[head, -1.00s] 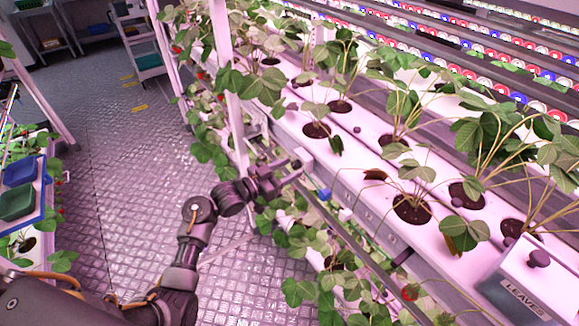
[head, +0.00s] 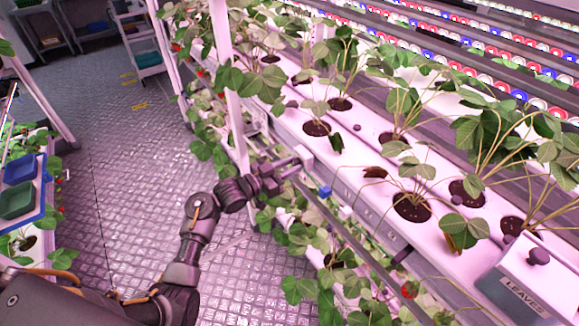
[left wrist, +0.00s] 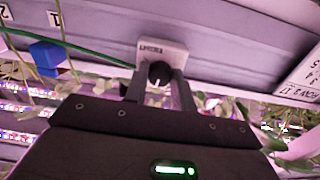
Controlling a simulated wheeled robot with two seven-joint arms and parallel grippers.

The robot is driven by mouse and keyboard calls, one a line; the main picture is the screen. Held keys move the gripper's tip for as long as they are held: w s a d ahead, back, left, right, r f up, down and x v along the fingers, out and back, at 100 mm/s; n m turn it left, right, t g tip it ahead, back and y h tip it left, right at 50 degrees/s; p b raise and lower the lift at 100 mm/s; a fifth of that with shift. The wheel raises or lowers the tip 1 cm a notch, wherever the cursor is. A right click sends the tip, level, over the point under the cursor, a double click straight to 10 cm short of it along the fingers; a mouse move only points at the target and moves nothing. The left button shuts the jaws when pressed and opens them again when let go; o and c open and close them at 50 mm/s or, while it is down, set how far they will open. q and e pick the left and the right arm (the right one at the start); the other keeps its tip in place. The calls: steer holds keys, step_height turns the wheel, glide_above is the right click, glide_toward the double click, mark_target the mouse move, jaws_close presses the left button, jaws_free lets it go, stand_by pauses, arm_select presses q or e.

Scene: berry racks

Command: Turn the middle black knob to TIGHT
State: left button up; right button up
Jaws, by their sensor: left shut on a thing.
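A black knob (left wrist: 159,74) with a pale pointer mark sits on a small white label plate (left wrist: 168,50) in the left wrist view. The plate is fixed to the side of a grey-white gutter, and its lettering is too small to read surely. My left gripper (left wrist: 158,86) has a finger on each side of the knob and is shut on it. In the head view my left gripper (head: 292,171) reaches the side of the plant gutter, and the knob is hidden there. My right gripper is not in view.
A blue block-like part (left wrist: 47,55) is beside the gripper; it also shows in the head view (head: 325,191). Strawberry leaves hang around my arm. A LEAVES bin (head: 525,285) stands on the gutter at lower right. The aisle floor (head: 120,180) is clear.

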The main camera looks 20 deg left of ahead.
arm_select(q)
steer(key=m+b, duration=0.2)
steer(key=m, duration=0.1)
steer(key=shift+f, duration=0.15)
steer(key=m+b, duration=0.2)
steer(key=m, duration=0.2)
steer(key=shift+b, duration=0.4)
steer(key=m+b, duration=0.2)
steer(key=m, duration=0.1)
steer(key=shift+m+b, duration=0.3)
steer(key=shift+b, duration=0.05)
steer(key=m+b, duration=0.3)
steer(key=shift+a+m, duration=0.1)
steer(key=shift+m, duration=0.2)
steer(key=m+b, duration=0.3)
steer(key=shift+r+m+b, duration=0.25)
steer(key=shift+m+b, duration=0.15)
steer(key=shift+m, duration=0.4)
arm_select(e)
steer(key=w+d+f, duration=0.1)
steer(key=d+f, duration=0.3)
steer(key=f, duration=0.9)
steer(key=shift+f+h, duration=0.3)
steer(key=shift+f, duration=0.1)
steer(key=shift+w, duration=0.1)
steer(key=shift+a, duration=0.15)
